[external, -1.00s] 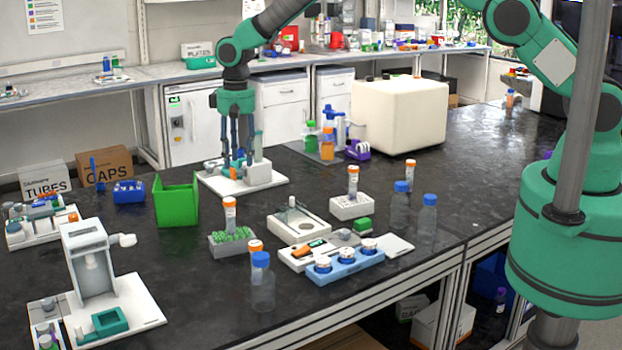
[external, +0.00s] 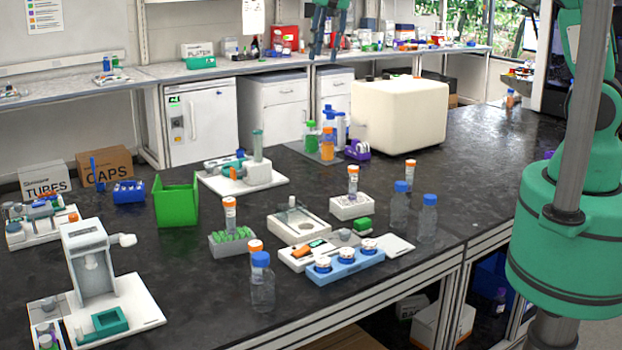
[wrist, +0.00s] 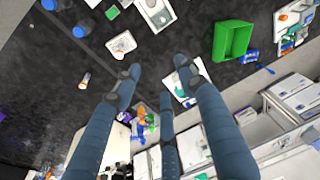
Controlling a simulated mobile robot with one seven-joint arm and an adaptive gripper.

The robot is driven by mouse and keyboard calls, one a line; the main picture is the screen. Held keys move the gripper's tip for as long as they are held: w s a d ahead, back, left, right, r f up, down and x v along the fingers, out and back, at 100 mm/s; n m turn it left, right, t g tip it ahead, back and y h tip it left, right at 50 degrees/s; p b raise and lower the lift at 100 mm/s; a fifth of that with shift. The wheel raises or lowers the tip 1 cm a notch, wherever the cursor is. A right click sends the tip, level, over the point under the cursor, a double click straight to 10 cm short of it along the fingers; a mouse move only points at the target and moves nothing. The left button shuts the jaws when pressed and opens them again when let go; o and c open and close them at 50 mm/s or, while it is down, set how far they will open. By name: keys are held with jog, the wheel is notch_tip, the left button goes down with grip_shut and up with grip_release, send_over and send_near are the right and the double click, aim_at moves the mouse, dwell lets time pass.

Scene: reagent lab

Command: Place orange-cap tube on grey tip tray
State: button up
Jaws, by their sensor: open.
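My gripper (external: 328,38) is open and empty, high near the top edge of the external view. Its fingers (wrist: 155,82) spread over the bench in the wrist view, touching nothing. Several orange-cap tubes are in the external view. One tube (external: 230,212) stands upright at the grey tip tray (external: 218,247), which holds green tips; I cannot tell whether it is in or behind it. Another (external: 353,182) stands in a white rack. One (external: 410,172) stands alone farther right and also shows in the wrist view (wrist: 85,80). Another (external: 255,248) is partly hidden behind a blue-cap bottle.
Blue-cap bottles (external: 428,218) stand at the right, another (external: 262,285) in front. A green bin (external: 175,205) stands left, a white device (external: 260,175) behind it. A large cream box (external: 400,115) stands at the back. The dark bench (external: 470,170) is clear at right.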

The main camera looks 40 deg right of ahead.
jog(key=s+d+r+m+t, duration=0.1)
jog(key=s+d+r, duration=0.4)
jog(key=s+d, duration=0.35)
jog(key=s+d+r+t, duration=0.1)
jog(key=s+d+r, duration=0.5)
jog(key=s+d, duration=0.25)
jog(key=s+d+f, duration=0.1)
jog(key=s+d, duration=0.4)
jog(key=s, duration=0.4)
jog(key=s+d+f+t, duration=0.1)
jog(key=s+d, duration=0.4)
jog(key=s, duration=0.4)
jog(key=shift+s+d+m+t+h, duration=0.25)
jog(key=shift+s+m+t+h, duration=0.05)
jog(key=shift+m+h, duration=0.1)
jog(key=shift+f, duration=0.15)
notch_tip(320, 180, down, 15)
jog(key=b, duration=1.5)
